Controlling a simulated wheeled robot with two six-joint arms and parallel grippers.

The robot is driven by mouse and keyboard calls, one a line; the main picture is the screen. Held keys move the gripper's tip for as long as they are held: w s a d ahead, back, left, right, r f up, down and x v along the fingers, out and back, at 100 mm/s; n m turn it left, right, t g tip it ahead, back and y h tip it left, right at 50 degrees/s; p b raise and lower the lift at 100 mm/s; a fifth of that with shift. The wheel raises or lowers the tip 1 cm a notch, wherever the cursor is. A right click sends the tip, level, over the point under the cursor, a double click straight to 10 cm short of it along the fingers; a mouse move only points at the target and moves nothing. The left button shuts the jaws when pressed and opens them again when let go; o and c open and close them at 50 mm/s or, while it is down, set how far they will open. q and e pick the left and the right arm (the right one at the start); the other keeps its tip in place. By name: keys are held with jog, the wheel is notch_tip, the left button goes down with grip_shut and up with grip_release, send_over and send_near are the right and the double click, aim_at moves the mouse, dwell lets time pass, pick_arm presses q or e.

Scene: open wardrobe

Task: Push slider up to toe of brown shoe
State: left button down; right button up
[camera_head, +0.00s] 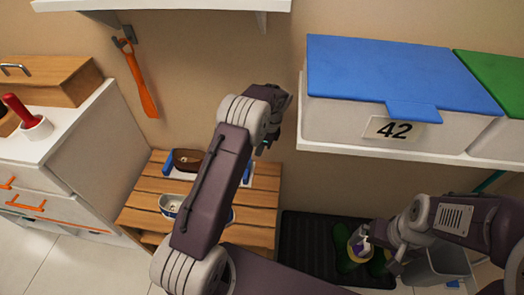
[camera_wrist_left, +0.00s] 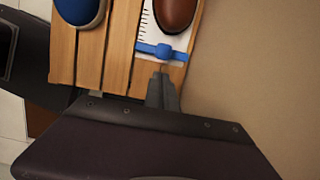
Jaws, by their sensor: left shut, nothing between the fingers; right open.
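The brown shoe (camera_head: 187,160) lies on a white measuring board (camera_wrist_left: 148,38) on the slatted wooden bench. In the left wrist view its rounded toe (camera_wrist_left: 175,14) points at the blue slider (camera_wrist_left: 161,50), with a small gap of board between them. My left gripper (camera_wrist_left: 161,78) is shut and empty, its tips just beyond the slider on the side away from the shoe. I cannot tell whether they touch it. In the head view my left arm hides much of the board, and the left gripper (camera_head: 264,148) is at its right end. My right gripper (camera_head: 374,252) is open, low at the right.
A blue shoe (camera_wrist_left: 79,8) stands beside the board on the bench (camera_head: 150,200). Green boots (camera_head: 345,262) stand on a black mat (camera_head: 305,235) near my right gripper. A shelf with a blue-lidded box (camera_head: 390,75) overhangs at right. A white drawer unit (camera_head: 50,175) stands at left.

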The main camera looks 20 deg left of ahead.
pick_arm(q)
jog(key=b+x, duration=0.1)
jog(key=x, duration=0.5)
jog(key=a+p, duration=0.1)
jog(key=s+a, duration=0.1)
jog(key=a, duration=0.1)
jog(key=shift+a+r+p, duration=0.15)
jog(key=shift+a+p, duration=0.1)
jog(key=shift+p, duration=0.15)
jog(key=p+v, duration=0.2)
jog(key=v, duration=0.7)
jog(key=shift+p, duration=0.35)
